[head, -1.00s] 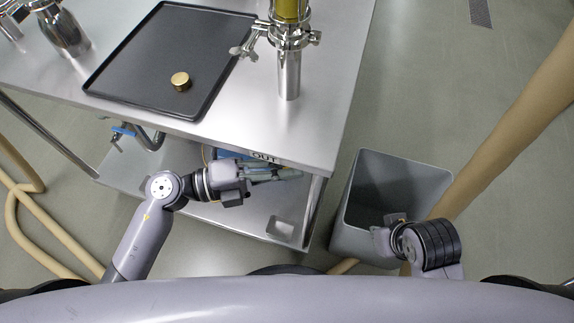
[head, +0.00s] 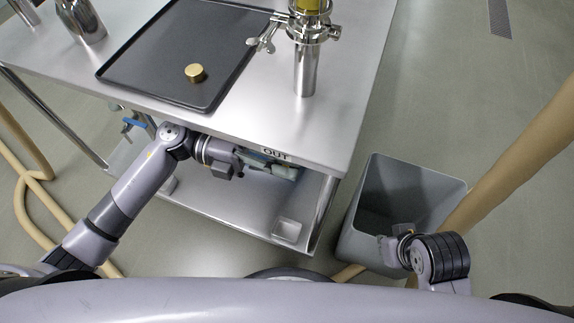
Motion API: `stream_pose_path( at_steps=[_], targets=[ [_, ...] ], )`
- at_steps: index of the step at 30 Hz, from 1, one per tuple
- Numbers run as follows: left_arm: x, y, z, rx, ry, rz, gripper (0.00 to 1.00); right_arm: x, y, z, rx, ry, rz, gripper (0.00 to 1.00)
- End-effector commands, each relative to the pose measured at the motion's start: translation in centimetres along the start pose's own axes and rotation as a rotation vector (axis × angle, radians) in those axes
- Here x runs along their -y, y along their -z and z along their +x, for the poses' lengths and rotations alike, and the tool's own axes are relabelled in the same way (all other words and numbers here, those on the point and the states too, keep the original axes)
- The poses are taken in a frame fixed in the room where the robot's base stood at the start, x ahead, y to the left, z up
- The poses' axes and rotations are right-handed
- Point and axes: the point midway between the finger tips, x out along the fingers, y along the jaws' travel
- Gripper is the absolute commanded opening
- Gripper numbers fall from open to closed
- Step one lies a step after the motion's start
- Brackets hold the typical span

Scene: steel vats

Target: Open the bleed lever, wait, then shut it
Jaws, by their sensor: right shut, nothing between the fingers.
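A blue-handled lever (head: 132,124) shows on pipework under the left part of the steel table; I cannot tell whether it is the bleed lever. My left gripper (head: 280,170) is under the table's front edge, just below the label OUT (head: 275,154). Its fingers are partly hidden by the tabletop and shadow, so their opening and anything between them cannot be made out. My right gripper (head: 390,248) is shut and empty, over the near side of the grey bin, far from the table's lower shelf.
The steel table (head: 260,115) carries a black tray (head: 150,84) with a brass cap (head: 195,72) and an upright steel pipe with a clamp (head: 306,70). The grey bin (head: 440,185) stands right of the table. Beige hoses (head: 520,155) cross the floor on both sides.

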Motion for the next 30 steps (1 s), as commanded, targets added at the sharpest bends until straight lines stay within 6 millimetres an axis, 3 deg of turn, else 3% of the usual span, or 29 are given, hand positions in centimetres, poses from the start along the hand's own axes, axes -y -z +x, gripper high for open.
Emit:
stream_pose_path(
  at_steps=[5,6,15,25,30],
  targets=[
    [-0.2,0.1,0.0,-0.001,-0.004,-0.003,0.00,0.0,0.0,0.0,0.000,0.000,0.000,0.00],
    [-0.2,0.1,0.0,-0.001,-0.004,-0.003,0.06,0.0,0.0,0.0,0.000,0.000,0.000,0.00],
    [-0.1,0.1,0.0,0.001,-0.002,-0.001,0.25,0.0,0.0,0.0,0.000,0.000,0.000,0.00],
    [-0.1,0.0,-0.3,0.002,-0.002,-0.001,0.25,0.0,0.2,-0.1,-0.004,0.001,0.002,0.00],
    [-0.1,0.0,-2.7,0.004,-0.005,-0.002,0.25,0.0,0.1,0.0,-0.003,0.001,0.001,0.00]
  ],
)
